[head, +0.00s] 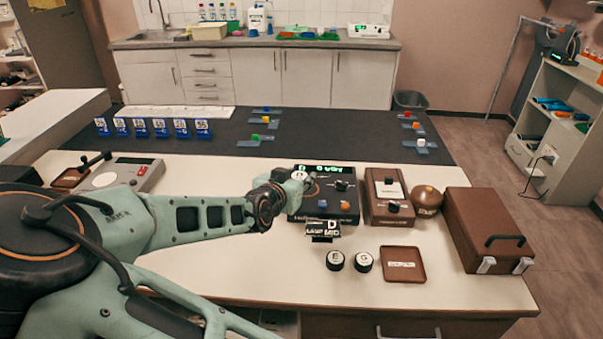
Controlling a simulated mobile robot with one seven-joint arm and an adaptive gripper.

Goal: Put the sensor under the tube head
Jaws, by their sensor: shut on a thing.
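My gripper (303,183) is at the left side of a black instrument box (322,205) with a green display, near its top. It is shut on a small white-topped piece (299,175), mostly hidden by the fingers. I cannot tell for sure if this piece is the sensor. Two short black cylinders with white tops, marked E (335,260) and G (363,262), stand upright on the bench in front of the box. A small black sign with a D (322,231) is at the box's front edge. I cannot pick out the tube head.
Right of the black box are a brown instrument (389,208), a brown round object (426,200) and a brown case (488,228). A brown tray (403,264) lies in front. Blue numbered stands (161,128) line the dark mat (330,125) behind. The bench front left of E is clear.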

